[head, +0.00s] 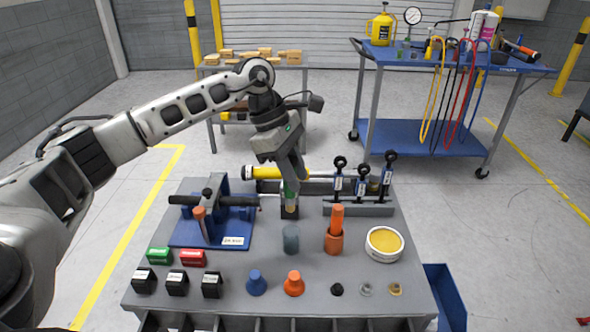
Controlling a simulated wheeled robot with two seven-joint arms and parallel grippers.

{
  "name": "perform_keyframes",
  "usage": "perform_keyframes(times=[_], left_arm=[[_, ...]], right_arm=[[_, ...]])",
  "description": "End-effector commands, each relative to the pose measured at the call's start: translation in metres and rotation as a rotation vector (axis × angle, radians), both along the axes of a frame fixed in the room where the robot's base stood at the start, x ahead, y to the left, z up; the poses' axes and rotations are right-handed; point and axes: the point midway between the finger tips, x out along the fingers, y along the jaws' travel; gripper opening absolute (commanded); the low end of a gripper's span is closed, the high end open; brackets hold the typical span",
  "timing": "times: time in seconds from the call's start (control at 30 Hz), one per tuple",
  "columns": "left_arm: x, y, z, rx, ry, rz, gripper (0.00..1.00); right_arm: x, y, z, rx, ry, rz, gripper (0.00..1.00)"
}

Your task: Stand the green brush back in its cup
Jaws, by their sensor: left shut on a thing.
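My left gripper (290,182) points down over the middle of the bench and is shut on the green brush (290,188). Only a small green part of the brush shows between the fingers; the rest is mostly hidden. A dark piece (289,212) shows directly below the fingers, and I cannot tell whether it belongs to the brush. A grey-green cup (291,239) stands upright on the bench just nearer than the gripper, with no brush visible in it. My right gripper is not in view.
An orange cup (334,243) with an orange handle stands right of the grey-green cup, beside a round yellow-filled tin (384,244). A blue fixture (212,235) stands left. A yellow tube (280,173) and a rack (358,207) of upright tools lie behind. Small parts line the front.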

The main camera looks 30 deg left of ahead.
Motion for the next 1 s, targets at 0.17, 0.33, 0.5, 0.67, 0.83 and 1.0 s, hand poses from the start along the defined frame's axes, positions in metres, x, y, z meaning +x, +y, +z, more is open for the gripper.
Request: perform_keyframes(times=[0.17, 0.33, 0.5, 0.67, 0.83, 1.0], left_arm=[[0.000, 0.000, -0.015, 0.001, 0.001, 0.000, 0.00], [0.000, 0.000, -0.027, 0.001, 0.001, -0.001, 0.00], [0.000, 0.000, -0.038, 0.001, 0.001, -0.001, 0.00], [0.000, 0.000, -0.044, 0.001, 0.001, -0.001, 0.00], [0.000, 0.000, -0.045, 0.001, 0.000, -0.002, 0.00], [0.000, 0.000, -0.045, 0.001, 0.000, -0.002, 0.00]], right_arm=[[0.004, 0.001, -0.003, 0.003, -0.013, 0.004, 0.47], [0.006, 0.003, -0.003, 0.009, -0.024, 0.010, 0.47], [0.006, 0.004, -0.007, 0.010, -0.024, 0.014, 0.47], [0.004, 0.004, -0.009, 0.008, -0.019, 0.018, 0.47], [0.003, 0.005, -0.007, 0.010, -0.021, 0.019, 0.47], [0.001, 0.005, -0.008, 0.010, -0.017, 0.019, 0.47]])
